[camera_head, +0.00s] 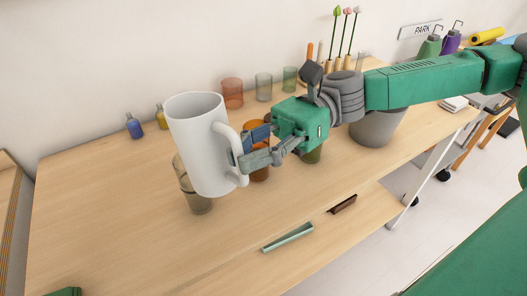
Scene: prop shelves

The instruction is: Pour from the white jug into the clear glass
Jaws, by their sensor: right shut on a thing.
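The white jug (198,140) is in the head view, left of centre, nearly upright with its open top showing. My right gripper (243,160) is shut on its handle, on the jug's right side. A clear, slightly tinted glass (199,205) stands on the table, partly hidden behind the jug's lower left side. The jug overlaps the glass in the picture, and I cannot tell whether they touch. The jug's contents do not show. My left gripper is not in view.
An orange glass (260,172) stands partly behind my right gripper. Several coloured glasses (264,86) and two small bottles (134,126) line the table's back. A grey pot (378,128) stands under my right arm. The wooden table (100,215) is clear at front left.

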